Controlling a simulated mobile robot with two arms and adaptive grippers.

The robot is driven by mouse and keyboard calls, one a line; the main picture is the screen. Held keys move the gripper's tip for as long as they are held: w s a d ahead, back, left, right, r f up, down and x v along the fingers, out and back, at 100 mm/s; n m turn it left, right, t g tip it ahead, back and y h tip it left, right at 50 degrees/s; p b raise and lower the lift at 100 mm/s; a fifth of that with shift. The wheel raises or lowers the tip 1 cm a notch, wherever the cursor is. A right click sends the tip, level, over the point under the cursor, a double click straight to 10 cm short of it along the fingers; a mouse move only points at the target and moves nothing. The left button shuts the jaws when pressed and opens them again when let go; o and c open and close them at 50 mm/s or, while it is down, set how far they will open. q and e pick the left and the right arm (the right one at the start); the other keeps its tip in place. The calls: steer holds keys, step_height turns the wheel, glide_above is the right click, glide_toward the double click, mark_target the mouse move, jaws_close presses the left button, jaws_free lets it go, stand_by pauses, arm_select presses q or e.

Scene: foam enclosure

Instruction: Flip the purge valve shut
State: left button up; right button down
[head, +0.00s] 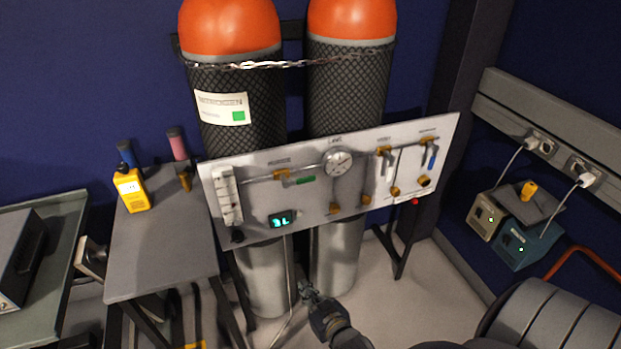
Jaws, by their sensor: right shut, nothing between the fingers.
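A pale valve panel (258,200) stands tilted in front of two gas cylinders. Its small labels are too blurred to read, so I cannot tell which valve is the purge valve. A valve with a green handle (305,180) sits at left of the gauge (338,163), the handle lying roughly along the pipe. A valve with a blue handle (432,158) is at the upper right, the handle hanging down. Another brass valve (384,151) sits between them. My right gripper (306,289) is shut and empty, below the panel and apart from it. My left gripper is out of view.
Orange-topped cylinders (230,25) are chained behind the panel. A grey side table (160,250) with a yellow meter (131,190) stands at left. Small boxes (525,250) with plugged cables are at right. A thin hose hangs below the panel's digital display (282,219).

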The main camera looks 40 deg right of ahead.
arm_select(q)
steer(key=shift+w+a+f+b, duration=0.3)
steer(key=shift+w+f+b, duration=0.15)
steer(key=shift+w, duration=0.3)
arm_select(e)
steer(key=w+d+r+m+t+h, duration=0.1)
steer(key=d+r+t+h, duration=0.1)
steer(key=r, duration=1.2)
steer(key=w+d+r+m+t+h, duration=0.1)
steer(key=d+r+t, duration=0.4)
steer(key=r, duration=1)
steer(key=shift+w+h, duration=0.2)
steer(key=shift+h, duration=0.3)
step_height(320, 180, up, 3)
steer(key=p, duration=0.2)
glide_above(312, 178)
steer(key=s+a, duration=0.2)
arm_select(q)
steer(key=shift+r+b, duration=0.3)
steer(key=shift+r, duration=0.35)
arm_select(e)
steer(key=shift+w+d+f, duration=0.1)
steer(key=shift+d+f, duration=0.05)
steer(key=shift+f, duration=1.75)
steer(key=shift+d+f, duration=0.1)
